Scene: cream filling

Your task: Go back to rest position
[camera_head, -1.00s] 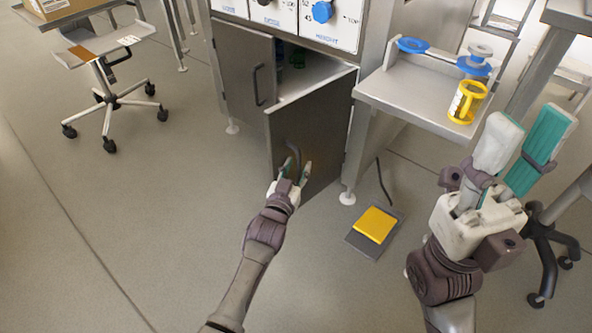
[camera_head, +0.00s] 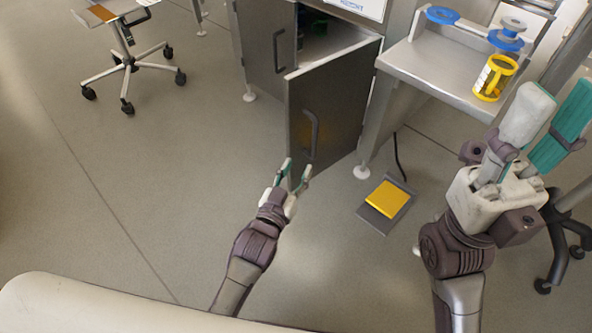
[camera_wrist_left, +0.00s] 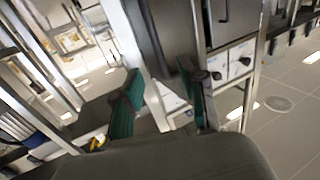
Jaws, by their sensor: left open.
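My left gripper (camera_head: 294,176) is open and empty, low in front of the cabinet. Its fingertips show just below the handle (camera_head: 311,135) of the open cabinet door (camera_head: 340,104), apart from it as far as I can tell. In the left wrist view its two green fingers (camera_wrist_left: 158,98) are spread with nothing between them. My right gripper (camera_head: 548,122) is raised at the right of the head view. Its two fingers, one white and one green, stand apart with nothing between them.
A foot pedal with a yellow top (camera_head: 387,200) lies on the floor. A metal side shelf (camera_head: 433,72) carries a yellow-handled container (camera_head: 494,77) and blue parts. A wheeled chair (camera_head: 128,62) stands at the back left. The floor at left is clear.

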